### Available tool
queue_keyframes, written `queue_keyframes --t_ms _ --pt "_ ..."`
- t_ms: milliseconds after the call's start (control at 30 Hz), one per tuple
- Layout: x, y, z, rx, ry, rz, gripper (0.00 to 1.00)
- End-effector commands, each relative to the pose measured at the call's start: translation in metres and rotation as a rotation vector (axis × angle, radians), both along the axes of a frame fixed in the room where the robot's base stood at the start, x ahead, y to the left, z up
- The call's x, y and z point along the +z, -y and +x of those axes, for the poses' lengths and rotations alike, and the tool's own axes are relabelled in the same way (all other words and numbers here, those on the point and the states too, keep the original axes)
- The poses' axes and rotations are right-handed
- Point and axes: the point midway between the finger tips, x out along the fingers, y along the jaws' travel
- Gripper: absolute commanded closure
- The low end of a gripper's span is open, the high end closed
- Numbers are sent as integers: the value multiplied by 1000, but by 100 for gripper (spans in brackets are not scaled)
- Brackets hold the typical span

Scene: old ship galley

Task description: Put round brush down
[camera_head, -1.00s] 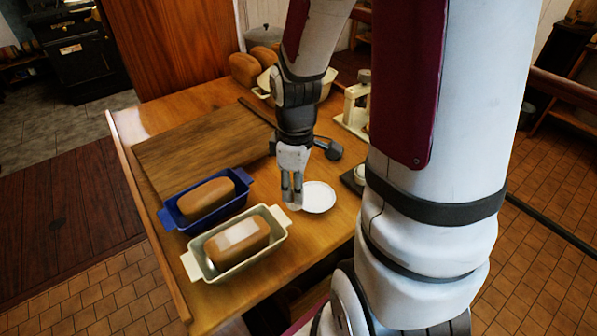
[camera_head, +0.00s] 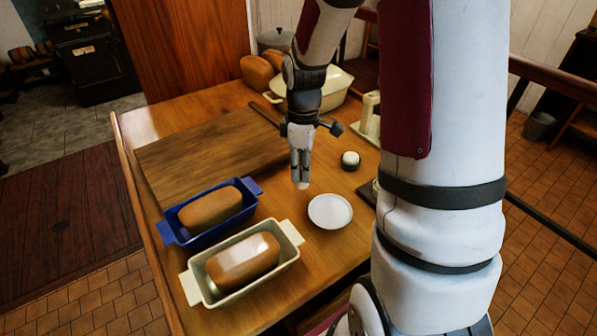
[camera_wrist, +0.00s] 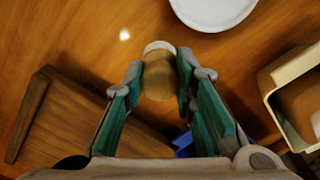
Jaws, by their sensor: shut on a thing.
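My gripper (camera_head: 300,178) is shut on the round brush (camera_wrist: 158,76), which has a tan rounded body and a pale end. In the wrist view the brush sits between the two fingertips, pale end pointing away from my palm. The brush is over the wooden table (camera_head: 310,258), between the cutting board and a white saucer (camera_head: 330,211). I cannot tell whether its tip touches the table.
A cutting board (camera_head: 195,150) lies to the left. Bread loaves sit in a blue pan (camera_head: 190,240) and a cream pan (camera_head: 215,298) at the front left. A small round pale item (camera_head: 350,160) stands right of my gripper. Bare table surrounds the saucer.

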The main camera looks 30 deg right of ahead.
Motion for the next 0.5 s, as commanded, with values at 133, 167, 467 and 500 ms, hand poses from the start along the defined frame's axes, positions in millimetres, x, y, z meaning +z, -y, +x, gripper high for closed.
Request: queue_keyframes --t_ms 133,167,467,500 --pt "-2 5 18 -1 0 0 97" --pt "-2 5 20 -1 -1 1 97" --pt "-29 5 21 -1 -4 1 97" --pt "-33 5 21 -1 -4 1 97"
